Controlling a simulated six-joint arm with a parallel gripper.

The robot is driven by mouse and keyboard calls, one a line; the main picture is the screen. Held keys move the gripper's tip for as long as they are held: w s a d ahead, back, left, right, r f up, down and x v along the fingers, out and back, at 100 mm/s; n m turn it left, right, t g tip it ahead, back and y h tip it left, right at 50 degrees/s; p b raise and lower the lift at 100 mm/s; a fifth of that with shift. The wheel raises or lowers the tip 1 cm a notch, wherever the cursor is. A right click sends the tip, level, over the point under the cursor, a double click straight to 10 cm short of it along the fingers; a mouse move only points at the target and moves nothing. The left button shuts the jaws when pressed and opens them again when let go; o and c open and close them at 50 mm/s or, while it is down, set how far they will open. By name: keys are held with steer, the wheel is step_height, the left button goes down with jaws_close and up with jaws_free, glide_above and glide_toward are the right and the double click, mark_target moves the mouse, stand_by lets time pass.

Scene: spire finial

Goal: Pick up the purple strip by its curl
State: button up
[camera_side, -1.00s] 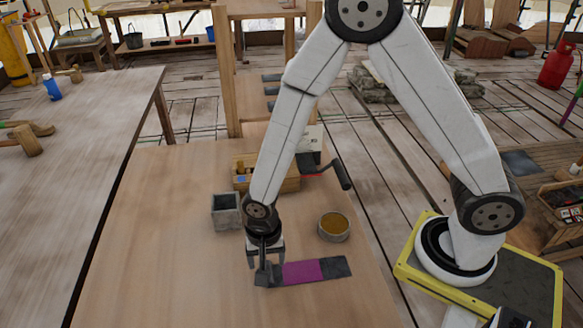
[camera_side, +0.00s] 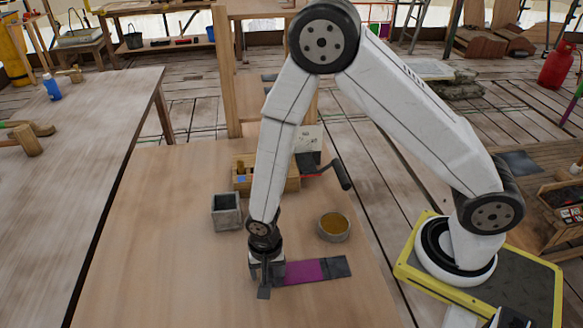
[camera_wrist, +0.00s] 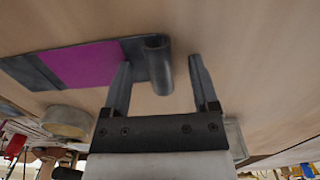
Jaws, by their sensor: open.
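The purple strip (camera_side: 304,271) lies flat on the wooden table, with dark grey ends. In the wrist view the purple strip (camera_wrist: 88,64) has its grey end rolled into a curl (camera_wrist: 157,62). My gripper (camera_side: 264,284) is over the strip's left end in the side view and hides much of the curl there. In the wrist view my gripper (camera_wrist: 160,72) is open, with one finger on each side of the curl. I cannot tell whether either finger touches it.
A grey square pot (camera_side: 226,212) and a round bowl with amber contents (camera_side: 333,227) stand behind the strip. A wooden box (camera_side: 242,180) and a device with a dark crank handle (camera_side: 340,176) are farther back. The table left of my gripper is clear.

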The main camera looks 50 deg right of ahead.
stand_by(0.4)
jaws_close()
steer(key=shift+r, duration=0.2)
step_height(320, 180, up, 10)
steer(key=shift+f, duration=0.2)
stand_by(0.8)
steer(key=shift+w, duration=0.1)
stand_by(0.5)
